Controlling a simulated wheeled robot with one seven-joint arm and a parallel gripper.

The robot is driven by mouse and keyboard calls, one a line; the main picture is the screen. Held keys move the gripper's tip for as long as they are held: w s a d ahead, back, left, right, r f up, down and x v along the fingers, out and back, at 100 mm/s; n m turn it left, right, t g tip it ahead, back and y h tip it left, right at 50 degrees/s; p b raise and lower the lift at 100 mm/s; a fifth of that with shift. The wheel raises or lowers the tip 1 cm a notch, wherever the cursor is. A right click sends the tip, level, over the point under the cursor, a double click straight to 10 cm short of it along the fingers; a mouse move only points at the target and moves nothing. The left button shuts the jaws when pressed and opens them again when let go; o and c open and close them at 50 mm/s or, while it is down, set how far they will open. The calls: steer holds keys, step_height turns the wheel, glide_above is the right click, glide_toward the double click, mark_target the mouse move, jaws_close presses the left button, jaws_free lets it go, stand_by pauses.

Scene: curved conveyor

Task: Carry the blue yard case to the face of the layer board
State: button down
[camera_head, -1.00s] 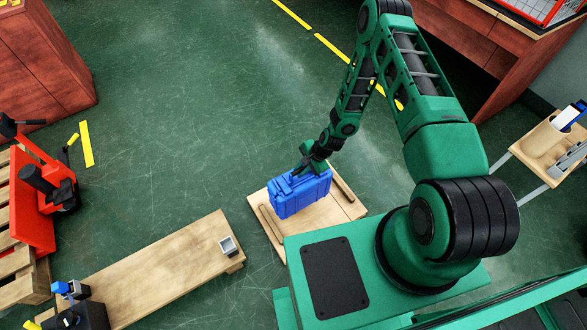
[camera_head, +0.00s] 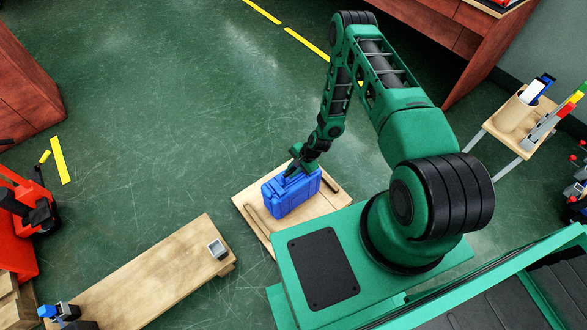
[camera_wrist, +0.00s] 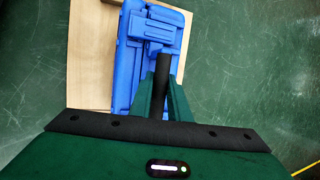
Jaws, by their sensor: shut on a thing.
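The blue yard case (camera_head: 291,194) is upright on or just above a light wooden board (camera_head: 330,205) with raised strips near its edges; I cannot tell whether its base touches. This board may be the layer board. My gripper (camera_head: 303,168) is at the top of the case, shut on its handle. In the wrist view the blue case (camera_wrist: 148,30) shows below my gripper (camera_wrist: 163,75), with its dark handle between the green fingers. The board's bare wood (camera_wrist: 92,50) shows beside the case. The case's far lower side is hidden.
A low wooden bench (camera_head: 140,275) with a small grey square cup (camera_head: 216,249) lies at lower left. A red pallet truck (camera_head: 20,225) stands at the left edge. A small wooden table (camera_head: 500,140) with a holder is at right. Open green floor (camera_head: 180,110) lies beyond the board.

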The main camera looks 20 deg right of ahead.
steer(key=c, duration=1.7)
jaws_free()
steer(key=shift+o, duration=0.2)
steer(key=shift+r, duration=0.1)
steer(key=s+d+r+n+h, duration=0.15)
steer(key=d+r, duration=0.45)
steer(key=r, duration=0.9)
steer(key=s+d+r+n+g+h, duration=0.1)
steer(key=s+d+r+n, duration=0.35)
steer(key=r, duration=1.05)
steer(key=s+d+r+h, duration=0.1)
steer(key=d+r, duration=0.6)
steer(key=r, duration=0.8)
steer(key=s+r, duration=0.9)
steer(key=s, duration=0.3)
steer(key=s+d+r+n+g, duration=0.1)
steer(key=s+r, duration=0.9)
steer(key=s, duration=0.2)
steer(key=shift+s+r+h, duration=0.15)
steer(key=shift+r+h, duration=0.15)
steer(key=shift+h, duration=0.05)
